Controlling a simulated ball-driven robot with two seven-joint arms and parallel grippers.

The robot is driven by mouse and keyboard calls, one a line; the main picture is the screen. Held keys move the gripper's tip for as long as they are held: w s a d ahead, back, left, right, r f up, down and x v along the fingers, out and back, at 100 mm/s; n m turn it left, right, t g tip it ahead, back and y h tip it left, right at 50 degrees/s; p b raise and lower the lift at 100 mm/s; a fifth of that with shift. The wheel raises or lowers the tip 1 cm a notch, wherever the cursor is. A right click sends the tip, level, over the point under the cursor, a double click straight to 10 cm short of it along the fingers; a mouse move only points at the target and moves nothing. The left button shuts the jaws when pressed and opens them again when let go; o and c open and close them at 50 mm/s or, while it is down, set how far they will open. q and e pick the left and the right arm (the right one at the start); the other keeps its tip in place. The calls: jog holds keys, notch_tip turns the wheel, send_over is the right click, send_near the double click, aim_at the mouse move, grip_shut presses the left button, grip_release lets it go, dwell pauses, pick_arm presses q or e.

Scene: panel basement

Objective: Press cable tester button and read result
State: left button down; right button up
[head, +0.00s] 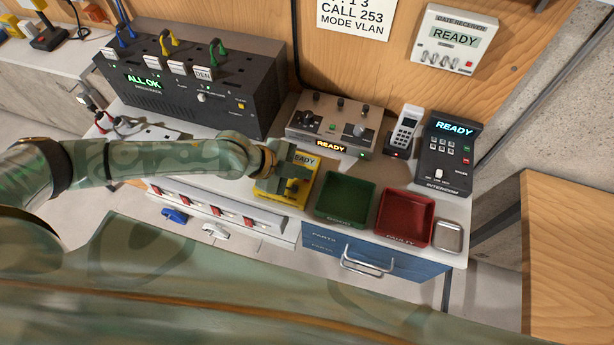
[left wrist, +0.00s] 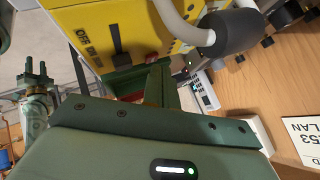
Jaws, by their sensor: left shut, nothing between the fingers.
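The yellow cable tester (head: 270,192) stands on the bench in the head view. Its screen is partly covered by my gripper and shows "EADY". My left gripper (head: 292,172) is shut and empty, right over the tester's face. The tester's button is hidden there. In the left wrist view the yellow tester (left wrist: 110,38) is close, with a dark switch slot and a pale cable in a thick black plug. The shut fingers (left wrist: 158,85) are close to a reddish spot on its face; I cannot tell whether they touch. What looks like my right gripper (left wrist: 38,85) shows at the left.
A green tray (head: 346,220) and a red tray (head: 432,240) lie right of the tester. Behind it are a grey box (head: 300,130) reading "READY", a handset (head: 405,130) and an intercom (head: 447,185). A black patch panel (head: 262,100) reading "ALL OK" stands behind my left arm.

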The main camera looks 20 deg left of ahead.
aim_at(302, 181)
pick_arm(q)
jog(key=shift+f, duration=0.4)
jog(key=shift+r, duration=0.1)
dwell(0.5)
jog(key=shift+r+p, duration=0.7)
jog(key=shift+r, duration=0.05)
notch_tip(302, 181, up, 5)
jog(key=p, duration=0.5)
dwell(0.6)
